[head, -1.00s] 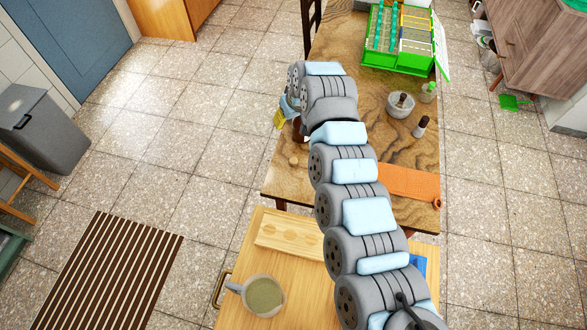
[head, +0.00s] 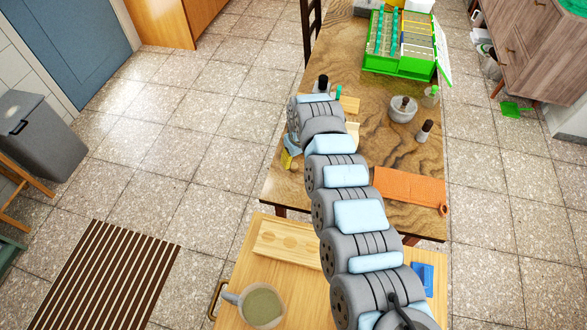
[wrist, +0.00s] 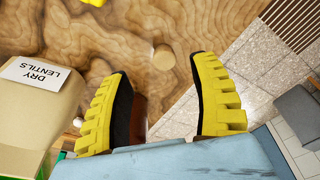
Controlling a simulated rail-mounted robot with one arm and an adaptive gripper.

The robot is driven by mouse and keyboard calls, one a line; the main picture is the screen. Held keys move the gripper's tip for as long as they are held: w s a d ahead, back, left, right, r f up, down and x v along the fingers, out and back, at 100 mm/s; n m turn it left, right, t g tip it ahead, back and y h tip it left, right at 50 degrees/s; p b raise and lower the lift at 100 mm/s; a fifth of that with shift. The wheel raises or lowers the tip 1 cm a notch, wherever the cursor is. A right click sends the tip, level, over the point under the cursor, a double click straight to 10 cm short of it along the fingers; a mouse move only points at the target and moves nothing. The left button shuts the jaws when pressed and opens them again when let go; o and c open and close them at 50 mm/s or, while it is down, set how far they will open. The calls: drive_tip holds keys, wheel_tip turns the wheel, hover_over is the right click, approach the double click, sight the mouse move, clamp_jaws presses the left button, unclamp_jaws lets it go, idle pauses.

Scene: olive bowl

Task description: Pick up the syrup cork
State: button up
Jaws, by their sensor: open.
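The syrup cork (wrist: 163,57) is a small tan, round-topped piece on the wooden table (wrist: 225,20), close to its edge, in the wrist view. My gripper (wrist: 160,66) is open, with yellow ribbed fingers. The cork shows in the gap between the fingertips, nearer the right one; no contact is visible and I cannot tell the height between them. In the head view my gripper (head: 289,155) is over the table's left side, mostly behind my arm, and I cannot make out the cork there.
A box labelled dry lentils (wrist: 40,100) stands close beside the left finger. A bowl (head: 402,110), a dark-capped bottle (head: 424,131) and an orange mat (head: 410,188) are to the right. A green rack (head: 400,45) is at the back. Floor lies beyond the table edge.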

sight(294, 165)
drive_tip(key=shift+w+f, duration=0.2)
drive_tip(key=shift+f, duration=0.55)
drive_tip(key=f, duration=0.1)
drive_tip(key=f+b, duration=0.1)
drive_tip(key=a+f+b, duration=0.1)
drive_tip(key=shift+w+f, duration=0.2)
drive_tip(key=shift+w, duration=0.1)
drive_tip(key=shift+f, duration=0.7)
drive_tip(key=shift+w, duration=0.1)
drive_tip(key=c, duration=0.9)
